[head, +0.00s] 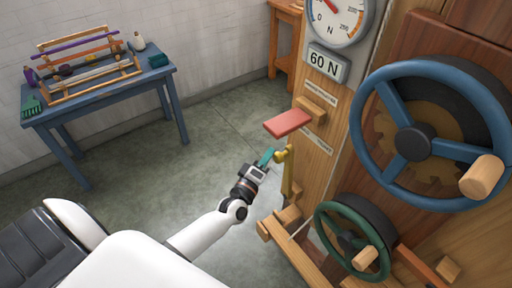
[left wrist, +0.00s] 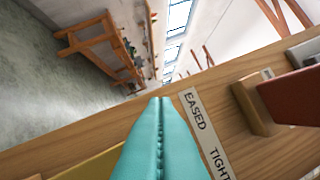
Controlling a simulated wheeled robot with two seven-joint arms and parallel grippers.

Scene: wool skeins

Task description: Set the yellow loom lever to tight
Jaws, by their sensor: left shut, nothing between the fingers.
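The yellow loom lever (head: 288,175) stands on the side of the wooden machine in the head view, its knob at the upper end. My left gripper (head: 266,158) has teal fingers, shut and empty, with the tips just left of the knob. I cannot tell whether they touch it. In the left wrist view the shut fingers (left wrist: 160,105) point at the wooden panel. A white label strip (left wrist: 205,135) there reads EASED and, lower down, TIGHT. A yellow surface (left wrist: 85,165), probably the lever, shows partly behind the fingers. My right gripper is not in view.
A red block (head: 287,123) juts out above the lever. A blue handwheel (head: 365,122) and a green handwheel (head: 322,222) are to its right. A blue table (head: 100,103) stands far left; the floor between is clear.

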